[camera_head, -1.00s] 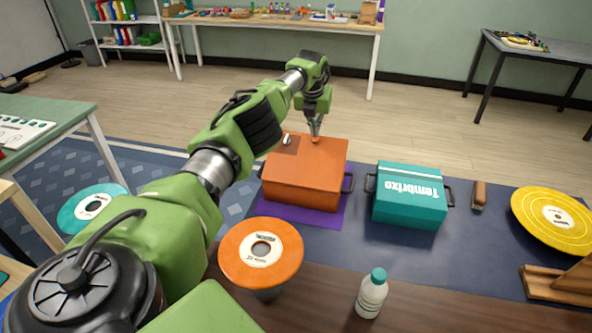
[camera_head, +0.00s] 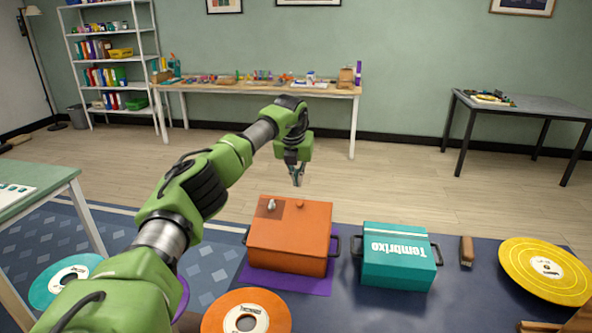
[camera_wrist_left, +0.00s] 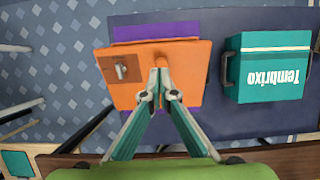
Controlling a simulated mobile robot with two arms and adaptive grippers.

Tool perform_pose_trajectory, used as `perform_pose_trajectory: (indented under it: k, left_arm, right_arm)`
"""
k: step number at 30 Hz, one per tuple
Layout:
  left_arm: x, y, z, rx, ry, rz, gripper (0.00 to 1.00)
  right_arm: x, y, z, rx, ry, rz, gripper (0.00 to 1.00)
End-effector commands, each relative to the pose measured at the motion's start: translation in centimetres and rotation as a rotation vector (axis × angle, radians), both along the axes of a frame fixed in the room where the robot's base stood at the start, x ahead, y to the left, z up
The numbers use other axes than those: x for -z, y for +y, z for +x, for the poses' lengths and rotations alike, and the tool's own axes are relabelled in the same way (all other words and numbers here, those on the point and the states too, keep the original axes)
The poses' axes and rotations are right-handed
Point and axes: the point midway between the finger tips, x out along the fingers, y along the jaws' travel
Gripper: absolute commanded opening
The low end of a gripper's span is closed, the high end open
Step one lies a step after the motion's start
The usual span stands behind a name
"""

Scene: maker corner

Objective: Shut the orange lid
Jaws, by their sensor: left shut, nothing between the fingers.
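The orange lid (camera_head: 312,214) lies flat on top of the orange box (camera_head: 288,256), with no gap that I can make out. A small knob and a darker patch with a pale metal fitting (camera_head: 271,205) show on the lid. My left gripper (camera_head: 298,182) is shut and empty, above the lid near its far edge in the head view and apart from it. In the left wrist view its fingertips (camera_wrist_left: 160,72) come together over the orange lid (camera_wrist_left: 190,58) and hide part of it. My right gripper is not in view.
The box stands on a purple mat (camera_head: 305,286). A teal box (camera_head: 398,270) stands to its right, with a brush-like brown item (camera_head: 467,251) and a yellow disc (camera_head: 545,270) beyond. An orange disc (camera_head: 225,312) is in front. The floor behind is clear.

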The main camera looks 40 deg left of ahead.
Motion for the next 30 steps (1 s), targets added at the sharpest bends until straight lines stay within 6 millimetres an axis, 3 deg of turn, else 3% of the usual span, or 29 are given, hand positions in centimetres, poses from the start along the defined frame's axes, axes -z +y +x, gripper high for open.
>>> perform_pose_trajectory:
  k: [3, 9, 24, 30]
  left_arm:
    - [-2.3, -0.4, -0.7, 0.002, -0.004, 0.001, 0.0]
    - [-4.1, -0.8, -1.4, 0.001, -0.002, 0.0, 0.0]
    - [-4.8, -3.2, -4.3, 0.0, -0.077, 0.041, 0.0]
    - [-2.7, -2.7, -3.5, -0.001, -0.075, 0.042, 0.0]
  right_arm:
    - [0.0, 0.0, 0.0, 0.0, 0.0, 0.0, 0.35]
    - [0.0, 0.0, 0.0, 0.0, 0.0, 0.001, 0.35]
    - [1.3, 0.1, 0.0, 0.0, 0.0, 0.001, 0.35]
    - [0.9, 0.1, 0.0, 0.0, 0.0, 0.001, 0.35]
